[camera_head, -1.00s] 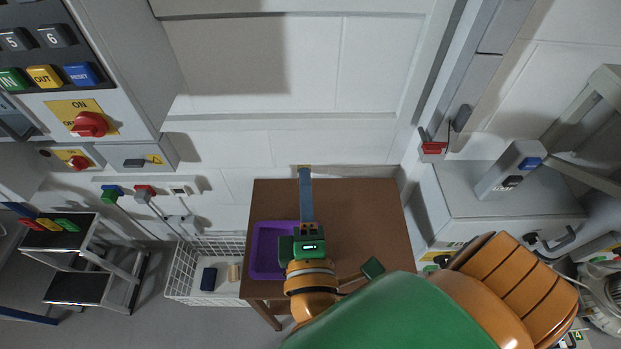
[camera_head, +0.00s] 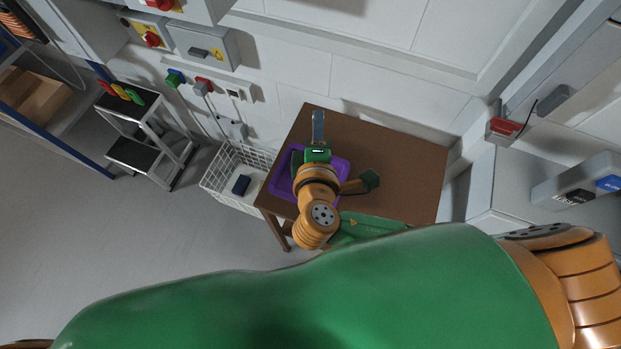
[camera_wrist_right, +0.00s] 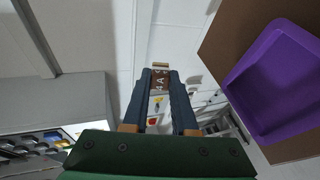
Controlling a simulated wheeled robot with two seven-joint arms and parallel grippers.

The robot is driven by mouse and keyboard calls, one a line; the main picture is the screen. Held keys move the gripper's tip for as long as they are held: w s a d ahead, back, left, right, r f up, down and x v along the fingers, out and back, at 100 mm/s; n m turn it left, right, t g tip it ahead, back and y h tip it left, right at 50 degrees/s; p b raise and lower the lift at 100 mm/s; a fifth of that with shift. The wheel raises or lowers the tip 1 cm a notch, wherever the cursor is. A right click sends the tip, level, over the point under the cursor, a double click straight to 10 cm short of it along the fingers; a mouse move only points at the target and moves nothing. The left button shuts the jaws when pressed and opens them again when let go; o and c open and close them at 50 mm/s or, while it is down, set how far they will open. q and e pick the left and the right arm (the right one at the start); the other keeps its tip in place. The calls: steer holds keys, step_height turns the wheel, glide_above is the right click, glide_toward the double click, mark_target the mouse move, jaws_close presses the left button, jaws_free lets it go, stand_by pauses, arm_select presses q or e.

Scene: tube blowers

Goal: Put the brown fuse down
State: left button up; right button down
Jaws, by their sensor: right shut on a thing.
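The brown fuse (camera_wrist_right: 160,78), marked with a letter A, is between the fingertips of my right gripper (camera_wrist_right: 161,88) in the right wrist view. The gripper is shut on it. In the head view my right gripper (camera_head: 318,118) is over the brown table (camera_head: 400,165), its fingers toward the table's back edge. I cannot make out the fuse there. A purple tray (camera_head: 284,184) is on the table, partly hidden by my right wrist; it also shows at the right of the wrist view (camera_wrist_right: 250,82). My left gripper is not in view.
A white wire basket (camera_head: 222,180) holding a dark blue piece (camera_head: 241,185) stands left of the table. A step stool (camera_head: 140,155) is farther left. A grey cabinet (camera_head: 500,180) stands to the right. The table's right part is bare.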

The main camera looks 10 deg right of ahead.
steer(key=w+a+f+n+g+y+b, duration=0.3)
steer(key=w+a+f+n+g+y, duration=0.15)
steer(key=a+f+g, duration=0.3)
steer(key=s+a+r+n+g+b, duration=0.2)
steer(key=s+a+r+n+g, duration=0.2)
steer(key=s+a+n+g, duration=0.15)
steer(key=shift+g+h, duration=0.35)
steer(key=shift+g, duration=0.15)
steer(key=d+f+p, duration=0.1)
steer(key=d+f, duration=0.2)
steer(key=d, duration=0.1)
steer(key=s+d+f+p, duration=0.1)
steer(key=d+f+p, duration=0.1)
steer(key=d, duration=0.3)
steer(key=s+d+f+p, duration=0.1)
steer(key=d+f, duration=0.4)
steer(key=shift+d, duration=0.2)
step_height(320, 180, down, 3)
steer(key=shift+a+r+p, duration=0.1)
steer(key=shift+p, duration=0.25)
steer(key=shift+s, duration=0.1)
